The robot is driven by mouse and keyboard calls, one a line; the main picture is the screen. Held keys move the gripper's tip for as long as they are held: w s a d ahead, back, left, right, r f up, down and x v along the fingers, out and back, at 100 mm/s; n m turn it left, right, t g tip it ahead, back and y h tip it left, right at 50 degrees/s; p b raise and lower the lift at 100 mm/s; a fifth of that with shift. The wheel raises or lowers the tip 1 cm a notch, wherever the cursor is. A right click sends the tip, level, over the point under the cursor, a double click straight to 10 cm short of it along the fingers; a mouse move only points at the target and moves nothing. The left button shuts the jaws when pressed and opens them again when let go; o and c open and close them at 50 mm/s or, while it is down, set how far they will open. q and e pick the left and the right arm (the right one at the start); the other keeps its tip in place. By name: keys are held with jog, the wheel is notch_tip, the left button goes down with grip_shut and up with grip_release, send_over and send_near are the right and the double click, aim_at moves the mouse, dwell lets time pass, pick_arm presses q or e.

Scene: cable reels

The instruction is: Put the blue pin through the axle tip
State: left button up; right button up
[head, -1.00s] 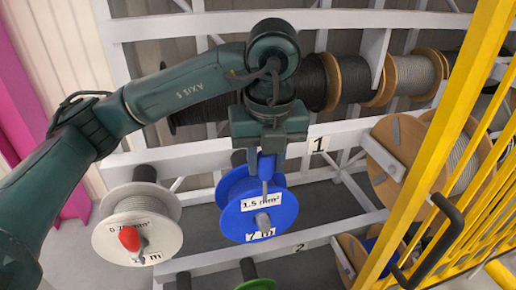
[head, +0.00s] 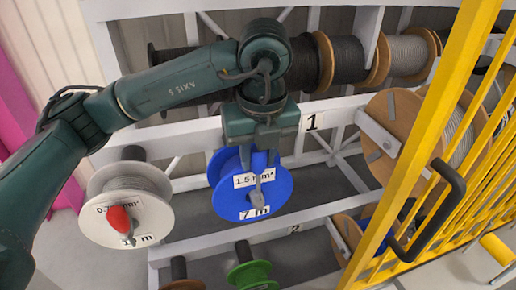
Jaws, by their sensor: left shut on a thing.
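The blue pin (head: 258,160) is between the jaws of my left gripper (head: 258,154), in the head view. Its blue head blends with the blue reel (head: 228,192) behind it, and its grey shank points down. The grey axle tip (head: 257,199) sticks out at the middle of the blue reel, between the 1.5 mm² and 7 m labels. The shank is above or at the axle tip. I cannot tell whether it has entered the hole. My left gripper is in front of the reel's upper part. My right gripper is not in view.
A white reel (head: 94,222) with a red pin (head: 120,220) at its axle is left. A green reel (head: 252,276) is below. A wooden reel (head: 390,140) and a yellow fence (head: 411,150) with a black handle are right. Dark cable reels line the upper rack.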

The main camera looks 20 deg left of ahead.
aim_at(258, 191)
pick_arm(q)
jog(key=shift+f, duration=0.75)
jog(key=shift+f+b, duration=0.65)
jog(key=shift+f, duration=0.55)
jog(key=shift+f+b, duration=0.4)
notch_tip(258, 191, down, 2)
jog(key=b, duration=0.2)
jog(key=shift+f+b, duration=0.2)
jog(key=shift+b, duration=0.1)
jog(key=shift+f, duration=0.15)
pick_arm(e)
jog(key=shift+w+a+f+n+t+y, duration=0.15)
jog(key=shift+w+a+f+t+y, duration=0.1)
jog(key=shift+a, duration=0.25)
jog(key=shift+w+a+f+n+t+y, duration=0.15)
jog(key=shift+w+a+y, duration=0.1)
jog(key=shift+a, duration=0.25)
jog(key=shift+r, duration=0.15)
pick_arm(q)
jog(key=o, duration=1)
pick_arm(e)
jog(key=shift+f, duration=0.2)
pick_arm(q)
jog(key=shift+o, duration=0.2)
